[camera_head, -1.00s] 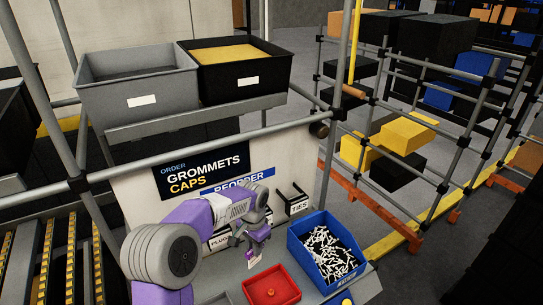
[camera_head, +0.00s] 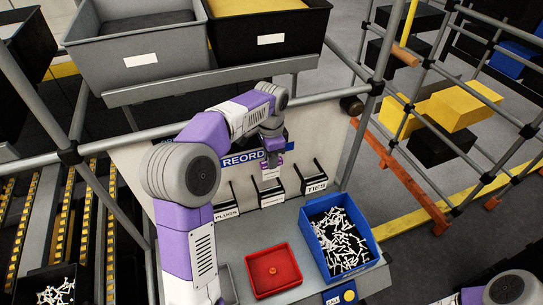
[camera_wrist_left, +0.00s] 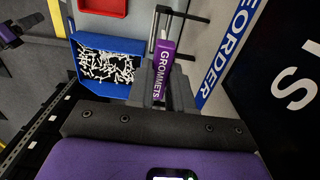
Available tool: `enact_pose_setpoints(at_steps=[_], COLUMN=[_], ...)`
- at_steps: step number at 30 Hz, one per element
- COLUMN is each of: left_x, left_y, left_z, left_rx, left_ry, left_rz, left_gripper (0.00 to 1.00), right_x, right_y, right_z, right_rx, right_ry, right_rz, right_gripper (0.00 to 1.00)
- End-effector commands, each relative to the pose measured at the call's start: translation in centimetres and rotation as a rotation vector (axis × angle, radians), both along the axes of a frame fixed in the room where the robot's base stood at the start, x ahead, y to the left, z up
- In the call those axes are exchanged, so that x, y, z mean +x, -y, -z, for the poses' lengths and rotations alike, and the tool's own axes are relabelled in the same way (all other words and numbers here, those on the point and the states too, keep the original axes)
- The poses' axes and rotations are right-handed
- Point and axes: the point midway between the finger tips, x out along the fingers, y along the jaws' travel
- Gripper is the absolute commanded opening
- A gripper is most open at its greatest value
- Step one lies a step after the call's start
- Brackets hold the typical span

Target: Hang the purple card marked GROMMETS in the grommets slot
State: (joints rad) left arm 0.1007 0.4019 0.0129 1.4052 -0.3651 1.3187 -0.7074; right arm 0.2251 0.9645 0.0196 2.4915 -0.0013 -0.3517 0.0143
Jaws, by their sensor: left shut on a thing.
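My left gripper (camera_head: 272,160) is shut on the purple GROMMETS card (camera_wrist_left: 165,68), whose white lettering shows in the left wrist view. In the head view the card (camera_head: 270,174) is small and hangs below the fingers. It is in front of the board, above the middle slot (camera_head: 268,194). Left of it is the PLUGS slot (camera_head: 226,210); right of it is the TIES slot (camera_head: 315,182). The middle slot's label is too small to read. Whether the card touches the slot is not clear. My right gripper is not in view; only part of that arm shows at lower right.
A red tray (camera_head: 250,284) and a blue bin (camera_head: 376,251) of white pieces stand on the shelf below the slots. Grey (camera_head: 92,60) and black (camera_head: 318,38) bins stand above the board. A blue REORDER strip (camera_head: 228,162) lies behind my wrist.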

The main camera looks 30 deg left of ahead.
Motion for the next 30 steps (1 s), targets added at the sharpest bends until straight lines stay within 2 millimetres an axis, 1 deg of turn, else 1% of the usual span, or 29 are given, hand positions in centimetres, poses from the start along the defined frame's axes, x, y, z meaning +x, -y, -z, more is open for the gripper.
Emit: enact_pose_setpoints(at_steps=[2,8,18,23,30], left_x=[-0.1,-0.1,-0.1,-0.1,-0.1], left_y=[-0.1,-0.1,-0.1,-0.1,-0.1], left_z=[-0.2,1.6,5.2,5.8,5.8], left_rx=[0.000,0.000,0.000,0.000,0.000], left_ry=[-0.001,-0.001,0.000,0.000,0.000], left_rz=[-0.001,-0.001,0.000,0.000,-0.001], left_gripper=[0.00,0.00,0.00,0.00,0.00], right_x=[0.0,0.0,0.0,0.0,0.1], right_y=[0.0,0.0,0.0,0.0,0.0], right_z=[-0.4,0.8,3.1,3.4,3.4], right_rx=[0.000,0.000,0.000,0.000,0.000], right_ry=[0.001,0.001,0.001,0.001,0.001], right_rz=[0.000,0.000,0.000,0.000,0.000], right_gripper=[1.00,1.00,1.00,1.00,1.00])
